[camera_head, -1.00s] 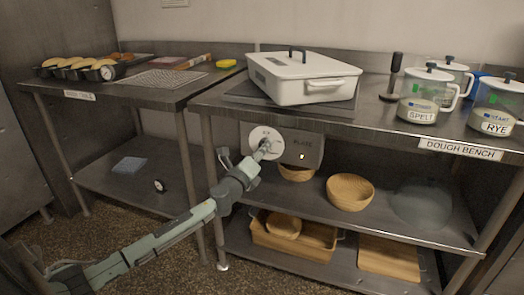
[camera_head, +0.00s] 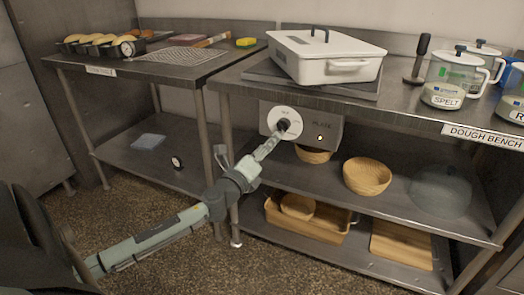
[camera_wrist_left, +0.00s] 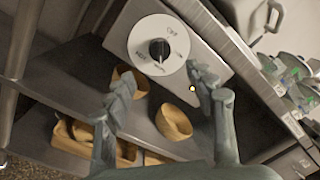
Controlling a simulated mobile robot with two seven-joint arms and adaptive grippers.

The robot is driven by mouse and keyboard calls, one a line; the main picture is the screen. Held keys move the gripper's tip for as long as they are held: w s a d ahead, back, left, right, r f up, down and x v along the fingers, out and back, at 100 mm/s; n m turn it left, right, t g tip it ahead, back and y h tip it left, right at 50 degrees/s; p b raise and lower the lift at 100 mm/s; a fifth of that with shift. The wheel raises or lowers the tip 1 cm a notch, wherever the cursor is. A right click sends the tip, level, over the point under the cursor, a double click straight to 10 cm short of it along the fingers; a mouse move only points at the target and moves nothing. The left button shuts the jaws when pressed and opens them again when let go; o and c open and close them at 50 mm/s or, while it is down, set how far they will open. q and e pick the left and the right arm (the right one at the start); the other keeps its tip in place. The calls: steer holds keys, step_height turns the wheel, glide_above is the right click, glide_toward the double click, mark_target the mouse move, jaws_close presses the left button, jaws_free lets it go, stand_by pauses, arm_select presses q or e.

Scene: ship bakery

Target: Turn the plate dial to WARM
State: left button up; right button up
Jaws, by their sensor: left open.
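The plate dial is a white disc (camera_head: 285,122) with a black knob at its centre, on the grey front panel (camera_head: 328,129) under the bench top. In the left wrist view the dial (camera_wrist_left: 143,38) faces me. Its knob (camera_wrist_left: 159,49) carries a pale mark on its lower part. My left gripper (camera_head: 270,147) is just below and in front of the dial. In the wrist view its fingers (camera_wrist_left: 163,80) are spread and empty, apart from the knob. A small lit lamp (camera_wrist_left: 193,88) is on the panel. My right gripper is not in view.
A white lidded dish (camera_head: 325,64) stands on a dark plate (camera_head: 262,71) above the panel. Glass jars (camera_head: 444,92) stand to its right. Baskets (camera_head: 367,177) sit on the shelf below. A second table (camera_head: 110,58) with a loaf tin stands left.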

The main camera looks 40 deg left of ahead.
arm_select(q)
steer(key=s, duration=0.2)
steer(key=shift+s+d, duration=0.25)
steer(key=shift+s, duration=0.1)
steer(key=shift+f, duration=0.1)
steer(key=s+f+n+g+y, duration=0.1)
steer(key=s+f+n+g, duration=0.25)
steer(key=f, duration=0.55)
steer(key=s+a+f+n+g, duration=0.1)
steer(key=s+f+n+g, duration=0.15)
steer(key=f+n, duration=0.45)
steer(key=s+f+n+g+y, duration=0.1)
steer(key=s+f+n+g, duration=0.2)
steer(key=f, duration=0.7)
steer(key=s+d+f+n+g+h, duration=0.2)
steer(key=s+d+f+n+g, duration=0.1)
steer(key=s+d+f, duration=0.4)
steer(key=s+d+f+n+g+h, duration=0.2)
steer(key=s+d+f+n+g, duration=0.2)
steer(key=s+d+f, duration=0.3)
steer(key=s+f+n, duration=0.1)
steer(key=s+f, duration=0.4)
steer(key=s, duration=0.1)
steer(key=shift+s+f, duration=0.2)
steer(key=shift+f, duration=0.15)
